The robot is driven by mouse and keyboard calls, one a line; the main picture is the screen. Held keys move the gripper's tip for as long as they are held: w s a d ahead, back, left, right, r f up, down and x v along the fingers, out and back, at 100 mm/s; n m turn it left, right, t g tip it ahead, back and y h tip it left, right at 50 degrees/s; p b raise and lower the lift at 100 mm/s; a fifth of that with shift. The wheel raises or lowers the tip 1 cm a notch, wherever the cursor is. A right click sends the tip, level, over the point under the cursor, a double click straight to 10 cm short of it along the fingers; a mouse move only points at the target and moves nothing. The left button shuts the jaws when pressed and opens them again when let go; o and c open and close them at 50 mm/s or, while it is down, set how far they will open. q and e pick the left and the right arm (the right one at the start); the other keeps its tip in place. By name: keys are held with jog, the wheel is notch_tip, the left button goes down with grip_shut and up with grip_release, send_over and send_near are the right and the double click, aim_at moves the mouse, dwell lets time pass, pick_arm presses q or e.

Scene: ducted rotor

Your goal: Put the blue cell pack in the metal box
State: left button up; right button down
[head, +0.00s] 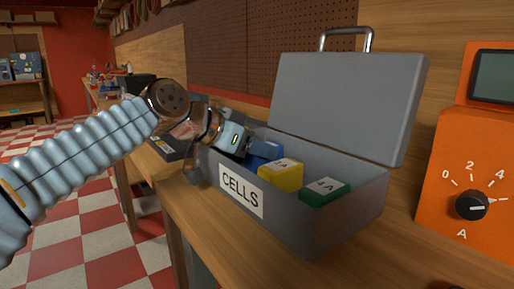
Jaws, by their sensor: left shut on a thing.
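The grey metal box (320,225) stands on the wooden bench with its lid (345,105) open and a CELLS label on its front. My left gripper (247,146) reaches in over the box's left end and is shut on the blue cell pack (267,149). The blue pack is at the left end of the box opening, beside the yellow pack. The gripper and the yellow pack hide part of it, so I cannot tell whether it touches the box floor. My right gripper is out of view.
A yellow pack (281,174) and a green pack (325,190) sit in the box, right of the blue one. An orange meter (470,185) with a dial stands at the right. A dark case (170,147) lies behind my left arm. The bench front is clear.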

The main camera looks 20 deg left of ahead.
pick_arm(q)
jog(key=shift+f, duration=0.15)
jog(key=o, duration=1.3)
jog(key=shift+s+a+r, duration=0.1)
jog(key=shift+s+r, duration=0.05)
jog(key=shift+r, duration=0.15)
jog(key=v, duration=1.1)
jog(key=shift+s+a, duration=0.2)
jog(key=shift+s, duration=0.05)
